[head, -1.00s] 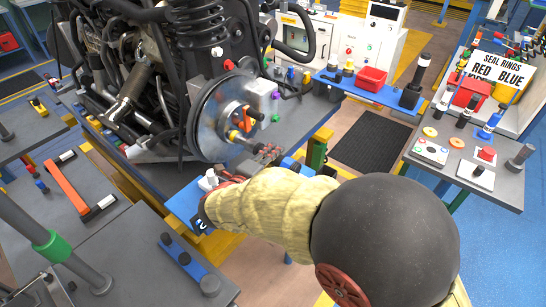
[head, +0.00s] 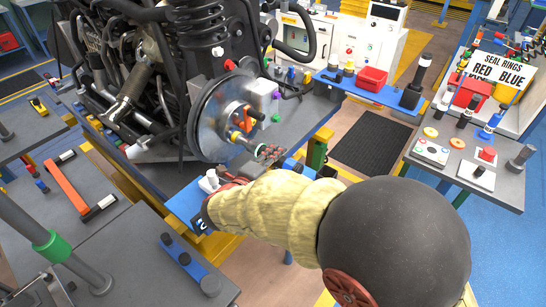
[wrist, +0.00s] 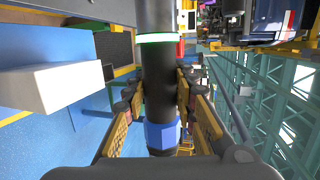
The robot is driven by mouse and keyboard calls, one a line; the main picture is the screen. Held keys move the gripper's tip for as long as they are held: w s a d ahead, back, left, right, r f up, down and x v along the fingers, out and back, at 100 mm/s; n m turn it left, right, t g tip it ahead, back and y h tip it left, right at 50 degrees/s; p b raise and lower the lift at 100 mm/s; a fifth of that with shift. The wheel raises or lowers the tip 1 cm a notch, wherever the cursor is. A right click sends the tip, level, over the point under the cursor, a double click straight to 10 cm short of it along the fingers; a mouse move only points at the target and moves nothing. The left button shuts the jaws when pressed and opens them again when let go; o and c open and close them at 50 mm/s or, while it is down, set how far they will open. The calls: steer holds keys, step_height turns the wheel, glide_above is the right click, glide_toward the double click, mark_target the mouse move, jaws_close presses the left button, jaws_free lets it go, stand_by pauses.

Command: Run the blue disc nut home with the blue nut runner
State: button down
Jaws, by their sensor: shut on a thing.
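My gripper (head: 268,153) is shut on the nut runner, a black cylinder with a blue band (wrist: 162,135) between the fingers in the wrist view. A green-lit ring (wrist: 157,38) circles the tool farther along its body.
A dark strut and spring assembly (head: 195,30) stands above the disc. A blue shelf (head: 375,93) with a red bin (head: 371,78) is behind. A side table (head: 455,165) with buttons and discs stands right. A blue ledge (head: 183,205) lies close below my gripper.

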mark_target(283, 168)
steer(key=shift+s+d+r, duration=0.1)
steer(key=shift+s+d, duration=0.55)
steer(key=shift+d, duration=0.2)
steer(key=shift+s+d, duration=0.65)
steer(key=shift+d, duration=0.2)
steer(key=s+d+r+p, duration=0.3)
steer(key=s+d+r, duration=0.2)
steer(key=s+d, duration=0.2)
steer(key=shift+s+d+p, duration=0.2)
steer(key=shift+d+p, duration=0.1)
steer(key=shift+d, duration=0.95)
stand_by(0.4)
